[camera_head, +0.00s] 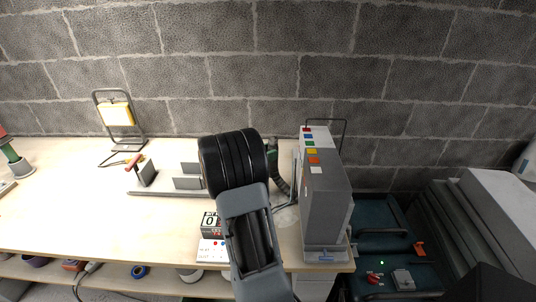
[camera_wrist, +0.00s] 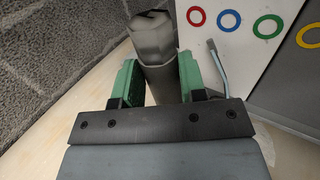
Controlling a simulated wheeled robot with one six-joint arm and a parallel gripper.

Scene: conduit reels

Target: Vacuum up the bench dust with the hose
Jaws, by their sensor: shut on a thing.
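In the wrist view my gripper (camera_wrist: 158,78) has its green pads shut on the sides of a grey tubular hose end (camera_wrist: 152,38). In the head view my own arm hides most of the gripper (camera_head: 271,152). A dark ribbed length of hose (camera_head: 281,184) shows just right of my arm, beside the grey cabinet. The pale wooden bench (camera_head: 100,215) runs along the wall. A faint greyish patch, perhaps dust, lies on the bench by the cabinet (camera_head: 285,216). Whether the hose end touches the bench is hidden.
The tall grey cabinet (camera_head: 328,205) with coloured squares stands close right of my gripper. A dark green machine (camera_head: 381,262) with a lit green light sits beyond the bench's right end. A yellow work lamp (camera_head: 117,113), grey brackets and a counter box (camera_head: 211,226) stand on the bench. Its left part is mostly clear.

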